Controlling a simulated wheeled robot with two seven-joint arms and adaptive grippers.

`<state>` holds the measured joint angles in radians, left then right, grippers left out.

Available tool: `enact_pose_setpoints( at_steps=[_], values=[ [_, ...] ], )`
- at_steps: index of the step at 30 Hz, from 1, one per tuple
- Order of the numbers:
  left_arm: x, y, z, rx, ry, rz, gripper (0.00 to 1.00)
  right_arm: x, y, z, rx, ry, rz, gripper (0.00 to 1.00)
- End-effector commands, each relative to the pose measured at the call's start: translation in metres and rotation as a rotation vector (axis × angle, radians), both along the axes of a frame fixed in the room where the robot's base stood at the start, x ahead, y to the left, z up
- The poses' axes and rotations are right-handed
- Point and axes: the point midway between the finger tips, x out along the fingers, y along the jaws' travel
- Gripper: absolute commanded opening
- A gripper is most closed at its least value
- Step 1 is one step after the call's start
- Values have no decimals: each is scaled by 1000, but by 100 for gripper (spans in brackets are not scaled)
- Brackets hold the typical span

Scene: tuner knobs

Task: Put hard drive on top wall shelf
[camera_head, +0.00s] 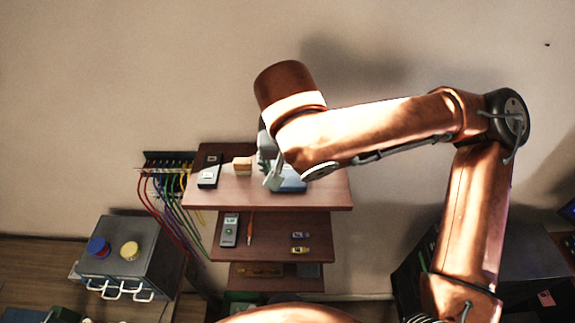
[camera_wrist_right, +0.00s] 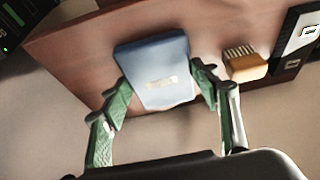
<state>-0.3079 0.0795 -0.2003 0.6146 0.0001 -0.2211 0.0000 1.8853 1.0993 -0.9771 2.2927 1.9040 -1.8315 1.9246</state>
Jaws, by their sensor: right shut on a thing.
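The hard drive (camera_wrist_right: 157,75) is a blue-grey flat box with a small pale label. In the wrist view it sits between the two green fingers of my right gripper (camera_wrist_right: 160,95), which is shut on it. In the head view the hard drive (camera_head: 291,181) shows partly beneath my right gripper (camera_head: 270,172), at the top wall shelf (camera_head: 325,195). The arm hides part of it. It is over the brown shelf surface; I cannot tell whether it touches it. My left gripper is not in view.
A brush (camera_head: 243,164) and a black-and-white device (camera_head: 209,172) are on the top shelf, left of the gripper. Lower shelves hold a grey meter (camera_head: 229,230) and small items. Coloured cables (camera_head: 165,195) hang at left, above a grey box (camera_head: 130,262) with knobs.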

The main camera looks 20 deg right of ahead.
Motion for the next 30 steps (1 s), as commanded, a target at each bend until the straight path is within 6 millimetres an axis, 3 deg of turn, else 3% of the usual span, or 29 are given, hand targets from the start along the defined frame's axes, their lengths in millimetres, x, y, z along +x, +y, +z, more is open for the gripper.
enact_pose_setpoints(
  at_steps=[2, 3, 10, 20, 23, 30],
  values=[
    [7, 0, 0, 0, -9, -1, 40, 0, 0, -3, -1, 1, 0, 27],
    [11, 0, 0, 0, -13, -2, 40, 0, 0, -3, -1, 1, 0, 58],
    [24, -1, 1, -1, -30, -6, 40, 0, 0, -2, -1, 1, 1, 73],
    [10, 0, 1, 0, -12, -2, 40, 0, 0, 1, 0, 0, 0, 73],
    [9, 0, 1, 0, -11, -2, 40, -4, 2, 11, 1, -2, 1, 73],
    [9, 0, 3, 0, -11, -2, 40, -21, 8, 57, 1, -5, 2, 73]
  ],
)
